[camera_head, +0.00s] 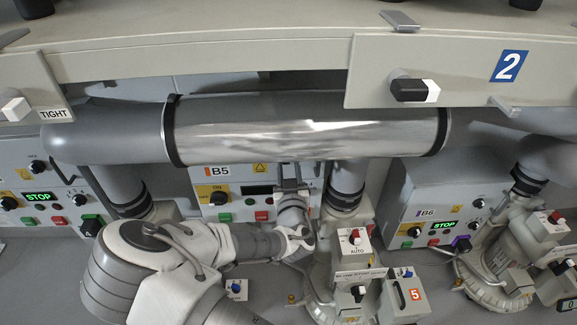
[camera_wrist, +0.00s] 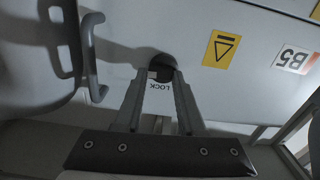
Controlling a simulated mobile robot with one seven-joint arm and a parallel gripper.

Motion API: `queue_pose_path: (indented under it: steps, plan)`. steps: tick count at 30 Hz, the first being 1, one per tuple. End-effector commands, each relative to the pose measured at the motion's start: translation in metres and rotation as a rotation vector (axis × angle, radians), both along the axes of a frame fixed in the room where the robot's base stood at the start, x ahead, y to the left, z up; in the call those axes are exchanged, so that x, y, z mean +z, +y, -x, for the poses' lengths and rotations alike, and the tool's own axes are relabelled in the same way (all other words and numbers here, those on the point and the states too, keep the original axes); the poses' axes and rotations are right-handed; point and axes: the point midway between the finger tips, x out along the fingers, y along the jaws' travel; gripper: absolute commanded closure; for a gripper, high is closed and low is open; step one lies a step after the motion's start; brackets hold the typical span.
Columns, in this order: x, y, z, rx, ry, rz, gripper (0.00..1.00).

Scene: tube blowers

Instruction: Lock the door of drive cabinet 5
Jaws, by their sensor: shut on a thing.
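Drive cabinet 5, labelled B5 (camera_head: 218,171), stands at the middle of the head view, partly hidden by my arm and the big pipe. In the wrist view its pale door face shows upside down with the B5 label (camera_wrist: 293,60). A dark round lock knob (camera_wrist: 160,62) sits there beside a small plate reading LOCK (camera_wrist: 159,85). My gripper (camera_wrist: 160,78) is shut on the lock knob, with a finger on each side. In the head view my gripper (camera_head: 290,180) reaches the right part of the cabinet front, and the lock is hidden.
A grey handle (camera_wrist: 93,60) stands out left of the fingers in the wrist view. A large metal pipe (camera_head: 300,128) crosses above my arm. Cabinet B6 (camera_head: 440,200) is at right. A red and white AUTO switch box (camera_head: 355,245) stands right of my arm.

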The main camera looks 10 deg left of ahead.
Motion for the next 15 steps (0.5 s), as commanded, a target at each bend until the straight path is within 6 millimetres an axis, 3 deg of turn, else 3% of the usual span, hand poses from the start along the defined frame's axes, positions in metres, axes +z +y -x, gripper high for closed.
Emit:
queue_pose_path:
  steps: [15]
  plan:
    - [0.0026, 0.0021, 0.0003, 0.000, -0.109, 0.413, 1.00]
